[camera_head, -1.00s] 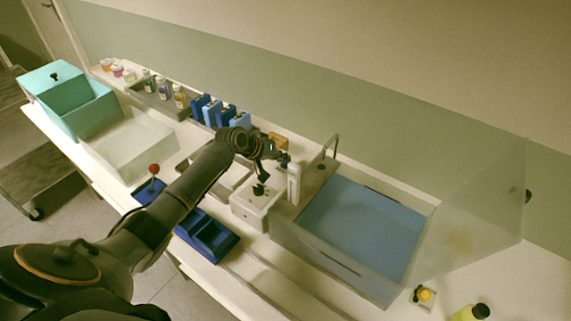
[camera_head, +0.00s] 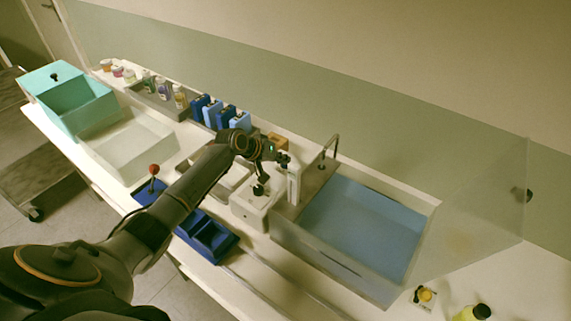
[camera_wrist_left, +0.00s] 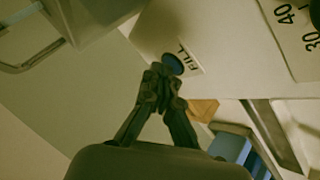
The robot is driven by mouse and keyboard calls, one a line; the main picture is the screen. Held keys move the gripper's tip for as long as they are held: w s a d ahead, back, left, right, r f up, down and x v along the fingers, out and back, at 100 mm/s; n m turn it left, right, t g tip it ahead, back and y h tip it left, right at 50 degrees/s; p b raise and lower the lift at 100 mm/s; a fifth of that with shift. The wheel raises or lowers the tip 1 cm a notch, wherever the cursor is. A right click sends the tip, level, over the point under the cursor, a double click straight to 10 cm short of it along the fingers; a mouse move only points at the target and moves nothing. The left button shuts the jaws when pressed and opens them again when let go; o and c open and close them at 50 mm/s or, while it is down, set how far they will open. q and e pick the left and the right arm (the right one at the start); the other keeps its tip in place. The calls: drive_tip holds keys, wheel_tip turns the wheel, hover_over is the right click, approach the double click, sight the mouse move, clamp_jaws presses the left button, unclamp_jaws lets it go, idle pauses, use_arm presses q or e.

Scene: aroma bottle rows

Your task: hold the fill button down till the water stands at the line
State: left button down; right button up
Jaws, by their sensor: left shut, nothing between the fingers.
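In the head view the button is hidden. The clear-walled basin (camera_head: 284,238) holds blue water (camera_head: 360,225). A short dark line (camera_head: 340,263) shows on its front wall; I cannot tell how the water stands against it. My right gripper is not in view.
A tap (camera_head: 330,150) stands behind the basin. A white box with a dark knob (camera_head: 250,208) stands left of the post. Blue bottles (camera_head: 218,113) line the back.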

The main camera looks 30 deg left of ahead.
sight(283, 166)
use_arm(q)
drive_tip(key=shift+r+p, duration=0.75)
drive_tip(key=shift+r, duration=0.05)
wheel_tip(283, 166, up, 5)
drive_tip(key=p, duration=0.4)
drive_tip(key=shift+p, duration=0.4)
drive_tip(key=shift+f, duration=0.1)
